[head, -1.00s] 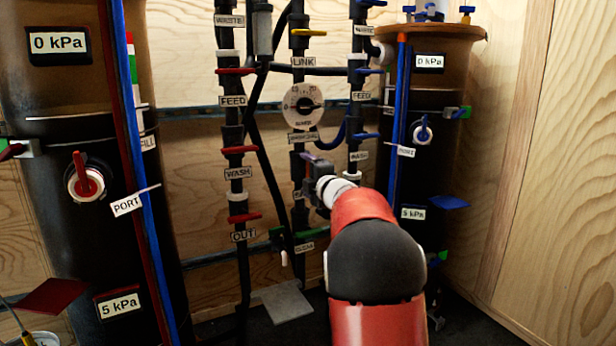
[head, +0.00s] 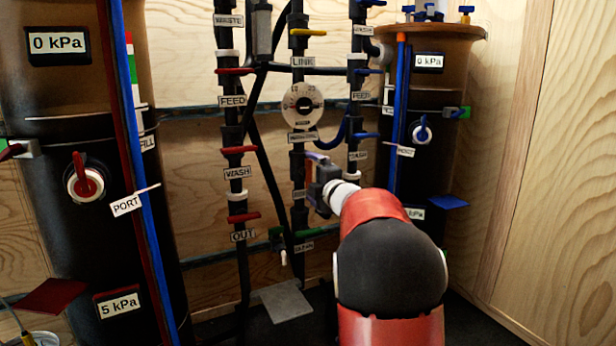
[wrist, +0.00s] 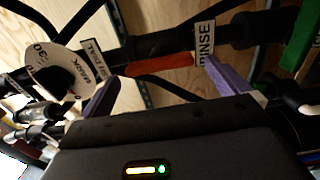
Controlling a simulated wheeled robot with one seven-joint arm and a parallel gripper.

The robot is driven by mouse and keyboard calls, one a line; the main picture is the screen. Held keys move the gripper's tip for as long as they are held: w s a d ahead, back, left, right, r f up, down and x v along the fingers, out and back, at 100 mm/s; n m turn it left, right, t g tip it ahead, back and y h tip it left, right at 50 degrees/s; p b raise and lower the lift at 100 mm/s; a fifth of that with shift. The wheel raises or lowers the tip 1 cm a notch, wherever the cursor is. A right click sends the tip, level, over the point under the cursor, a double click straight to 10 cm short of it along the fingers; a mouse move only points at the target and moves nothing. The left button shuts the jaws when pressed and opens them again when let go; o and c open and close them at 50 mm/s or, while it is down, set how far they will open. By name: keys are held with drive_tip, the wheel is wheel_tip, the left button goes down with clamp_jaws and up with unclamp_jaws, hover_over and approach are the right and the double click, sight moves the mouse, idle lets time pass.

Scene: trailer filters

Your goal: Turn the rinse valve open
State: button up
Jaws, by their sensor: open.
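In the wrist view a sideways RINSE label (wrist: 204,38) sits on a dark pipe. An orange-red valve handle (wrist: 162,65) shows beside it, lying roughly along the pipe. My gripper (wrist: 165,85) is open, with one purple finger on each side of the handle. The right fingertip overlaps the label's lower end. I cannot tell whether either finger touches the handle. In the head view my gripper (head: 312,170) is at the middle pipe, below the round dial (head: 303,106).
A left pipe with red handles (head: 239,150) and a right pipe with blue handles (head: 366,135) flank the middle one closely. A green handle (wrist: 302,40) is at right in the wrist view. Dark tanks stand at left (head: 60,220) and right (head: 440,160).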

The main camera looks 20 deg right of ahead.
drive_tip(key=s, duration=0.4)
drive_tip(key=shift+s, duration=0.15)
drive_tip(key=s+a+m+g+h, duration=0.4)
drive_tip(key=s+a+m+h, duration=0.15)
drive_tip(key=s+m, duration=0.65)
drive_tip(key=s+a+f+m+g+y, duration=0.25)
drive_tip(key=s+a+f, duration=0.25)
drive_tip(key=s, duration=0.4)
drive_tip(key=s+a+f+m+g+y, duration=0.1)
drive_tip(key=s+a+f+m+g, duration=0.15)
drive_tip(key=s+a+f, duration=0.4)
drive_tip(key=s+a+f+m+g+y, duration=0.1)
drive_tip(key=s+a+f+g, duration=0.25)
drive_tip(key=s, duration=0.65)
wheel_tip(320, 180, up, 12)
drive_tip(key=p, duration=1.3)
drive_tip(key=shift+s+a+r+m, duration=0.15)
drive_tip(key=shift+s+r+m, duration=0.1)
drive_tip(key=shift+m, duration=0.05)
